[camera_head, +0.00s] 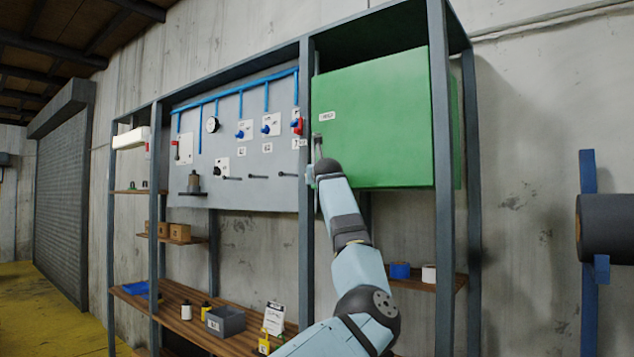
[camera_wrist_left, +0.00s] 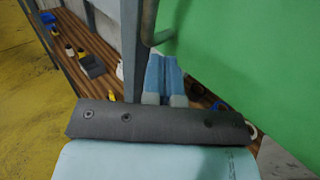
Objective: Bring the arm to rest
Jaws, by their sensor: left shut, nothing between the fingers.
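My left arm (camera_head: 350,235) rises from the bottom middle of the head view to the lower left edge of a green cabinet (camera_head: 375,120). Its gripper is mostly hidden behind my wrist in that view. In the left wrist view, my left gripper (camera_wrist_left: 164,72) has its pale blue fingers together and empty. They are close to a grey bent handle (camera_wrist_left: 150,25) at the cabinet's edge; I cannot tell whether they touch. The green cabinet front (camera_wrist_left: 250,70) fills the right of that view. My right gripper is in neither view.
A grey shelf frame post (camera_head: 306,140) stands right beside my gripper. Left of it is a grey panel (camera_head: 235,165) with gauges and valves. Below, a wooden shelf (camera_head: 180,300) holds a grey bin (camera_head: 225,321) and bottles. A dark roll (camera_head: 610,228) is at far right.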

